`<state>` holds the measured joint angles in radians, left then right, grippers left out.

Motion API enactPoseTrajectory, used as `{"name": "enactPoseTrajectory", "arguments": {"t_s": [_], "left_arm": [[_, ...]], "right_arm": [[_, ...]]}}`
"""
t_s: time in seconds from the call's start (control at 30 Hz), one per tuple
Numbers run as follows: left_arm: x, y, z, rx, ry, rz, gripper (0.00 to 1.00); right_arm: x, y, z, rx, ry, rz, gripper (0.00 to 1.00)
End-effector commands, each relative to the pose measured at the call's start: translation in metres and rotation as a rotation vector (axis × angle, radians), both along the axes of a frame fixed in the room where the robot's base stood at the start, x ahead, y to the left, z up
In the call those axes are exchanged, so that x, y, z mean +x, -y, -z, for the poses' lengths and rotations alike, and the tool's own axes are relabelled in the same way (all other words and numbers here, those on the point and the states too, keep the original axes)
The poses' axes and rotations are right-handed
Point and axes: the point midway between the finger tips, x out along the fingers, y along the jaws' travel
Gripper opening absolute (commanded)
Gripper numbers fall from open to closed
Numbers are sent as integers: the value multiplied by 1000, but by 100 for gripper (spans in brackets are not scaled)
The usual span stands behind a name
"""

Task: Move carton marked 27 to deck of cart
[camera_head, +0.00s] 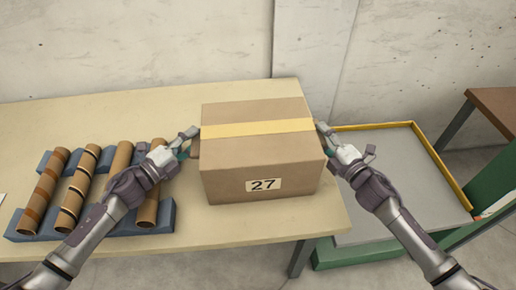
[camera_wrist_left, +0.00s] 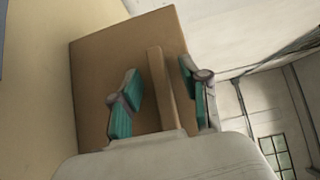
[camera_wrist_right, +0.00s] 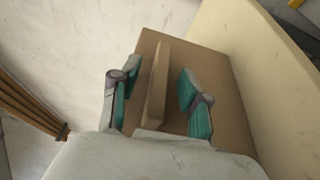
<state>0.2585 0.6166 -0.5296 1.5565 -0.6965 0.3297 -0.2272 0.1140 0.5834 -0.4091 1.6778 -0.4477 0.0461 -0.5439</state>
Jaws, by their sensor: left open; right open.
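The brown carton (camera_head: 262,165) marked 27, with a yellow strip across its top, sits on the tan table. Its left side shows in the left wrist view (camera_wrist_left: 92,80) and its right side in the right wrist view (camera_wrist_right: 222,100); each side has a raised brown bar. My left gripper (camera_head: 190,142) is at the carton's left side, open, its fingers on either side of the bar. My right gripper (camera_head: 328,138) is at the right side, also open around the other bar. The cart's grey deck (camera_head: 395,175) with a yellow rim is to the right of the table.
Cardboard tubes (camera_head: 80,185) lie on a blue rack (camera_head: 165,222) at the left of the table (camera_head: 240,232). The cart deck looks empty. A green panel (camera_head: 490,190) stands at the cart's right, and a brown-topped table (camera_head: 495,100) beyond. A wall is behind.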

Motion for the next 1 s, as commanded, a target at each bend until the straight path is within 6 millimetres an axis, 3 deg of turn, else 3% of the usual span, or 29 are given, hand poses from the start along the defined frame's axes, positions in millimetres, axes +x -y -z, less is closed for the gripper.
{"name": "enactPoseTrajectory", "arguments": {"t_s": [0.03,0.3,1.0], "left_arm": [[0,0,0,0,0,0,41],[0,0,0,0,0,0,0],[0,-1,-7,-1,2,0,0]], "right_arm": [[0,0,0,0,0,0,41],[0,0,0,0,0,0,0],[0,0,-8,1,4,-1,0]]}}
